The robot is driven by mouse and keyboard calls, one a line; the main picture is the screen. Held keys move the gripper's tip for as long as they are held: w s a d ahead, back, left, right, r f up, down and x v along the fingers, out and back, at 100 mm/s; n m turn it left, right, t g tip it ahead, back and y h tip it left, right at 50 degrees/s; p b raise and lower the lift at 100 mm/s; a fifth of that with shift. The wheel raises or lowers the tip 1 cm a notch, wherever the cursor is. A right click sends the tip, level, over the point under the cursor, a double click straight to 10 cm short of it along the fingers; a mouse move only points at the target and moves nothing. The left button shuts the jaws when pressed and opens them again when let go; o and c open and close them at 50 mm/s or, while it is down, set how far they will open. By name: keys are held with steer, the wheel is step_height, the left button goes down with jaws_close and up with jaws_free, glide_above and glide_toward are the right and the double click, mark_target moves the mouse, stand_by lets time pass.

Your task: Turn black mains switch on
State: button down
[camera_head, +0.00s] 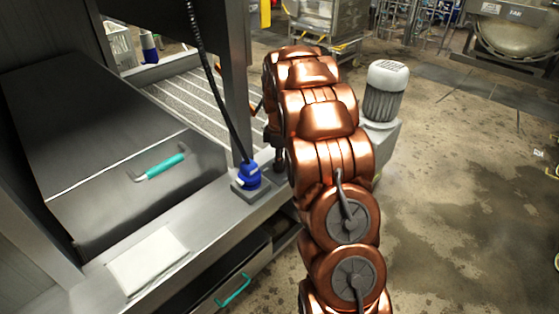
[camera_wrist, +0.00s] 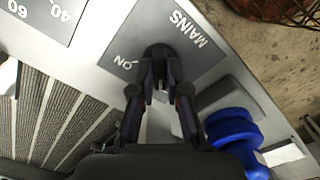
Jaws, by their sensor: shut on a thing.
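The black mains switch (camera_wrist: 157,51) sits on a grey plate (camera_wrist: 188,62) marked "MAINS" and "ON" in the wrist view. My gripper (camera_wrist: 160,72) reaches over the plate, with its two dark fingers closed on either side of the switch. The fingertips partly cover the switch, and its exact turned position is hard to read. The "ON" mark lies to the left of the fingers. In the head view my copper arm hides the switch and gripper.
A blue plug-like part (camera_head: 248,176) with a black hose stands on the steel ledge; it also shows close to the right finger in the wrist view (camera_wrist: 232,130). Another plate (camera_wrist: 50,17) marked "40" and "60" lies left. A grey motor (camera_head: 384,92) stands beyond my arm.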

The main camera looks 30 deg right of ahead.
steer(key=m+b, duration=0.1)
steer(key=m, duration=0.1)
steer(key=m+b, duration=0.2)
steer(key=shift+f+m, duration=0.2)
steer(key=shift+m, duration=0.1)
steer(key=m+b, duration=0.2)
steer(key=m, duration=0.2)
steer(key=m+b, duration=0.1)
steer(key=m, duration=0.4)
steer(key=shift+r, duration=0.1)
steer(key=shift+m+b, duration=0.65)
steer(key=shift+m, duration=1.25)
steer(key=shift+r, duration=0.1)
steer(key=c, duration=1.2)
jaws_free()
steer(key=shift+o, duration=0.2)
